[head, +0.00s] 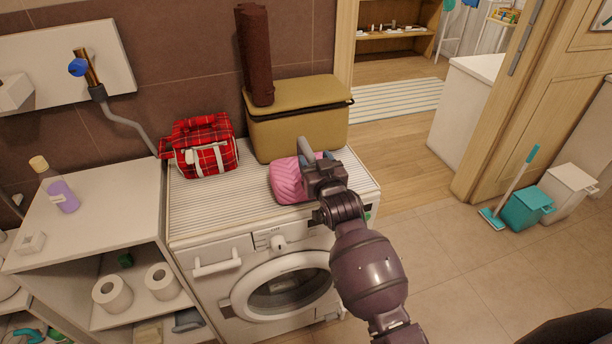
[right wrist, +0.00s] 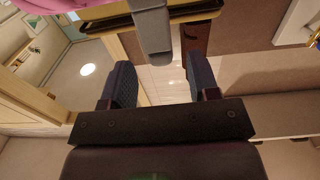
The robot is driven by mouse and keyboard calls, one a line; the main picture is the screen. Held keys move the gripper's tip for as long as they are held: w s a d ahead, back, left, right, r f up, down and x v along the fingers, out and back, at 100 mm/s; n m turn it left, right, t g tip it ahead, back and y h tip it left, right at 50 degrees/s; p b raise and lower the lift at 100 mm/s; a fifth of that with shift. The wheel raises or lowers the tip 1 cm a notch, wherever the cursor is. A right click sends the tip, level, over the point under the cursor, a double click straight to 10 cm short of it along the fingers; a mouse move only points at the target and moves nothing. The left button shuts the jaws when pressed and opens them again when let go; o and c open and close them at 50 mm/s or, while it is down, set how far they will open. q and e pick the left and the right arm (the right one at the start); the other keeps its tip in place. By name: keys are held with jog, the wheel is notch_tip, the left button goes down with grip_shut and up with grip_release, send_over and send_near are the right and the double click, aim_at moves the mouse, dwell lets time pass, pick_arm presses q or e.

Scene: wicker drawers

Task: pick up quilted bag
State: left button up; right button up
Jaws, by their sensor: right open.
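The pink quilted bag (head: 287,181) sits on the striped top of the washing machine (head: 200,211), in front of a tan case. My right gripper (head: 318,160) is over the bag's right side and hides part of it. In the right wrist view a bit of pink (right wrist: 36,5) shows at the top left edge. My right gripper (right wrist: 160,84) is open there, with its two dark fingers apart. A grey strap-like piece (right wrist: 152,38) reaches down close to the gap between them; I cannot tell if it lies between the fingers. My left gripper is not in view.
The tan case (head: 296,116) with a dark brown roll (head: 254,55) stands behind the bag. A red plaid bag (head: 204,147) is to the left. A white shelf (head: 95,215) with toilet rolls adjoins the washer. Open floor lies to the right.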

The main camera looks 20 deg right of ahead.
aim_at(308, 150)
jog(key=shift+w+a+f, duration=0.1)
jog(key=shift+w+f, duration=0.05)
jog(key=shift+w, duration=2.35)
jog(key=shift+c, duration=0.3)
grip_shut()
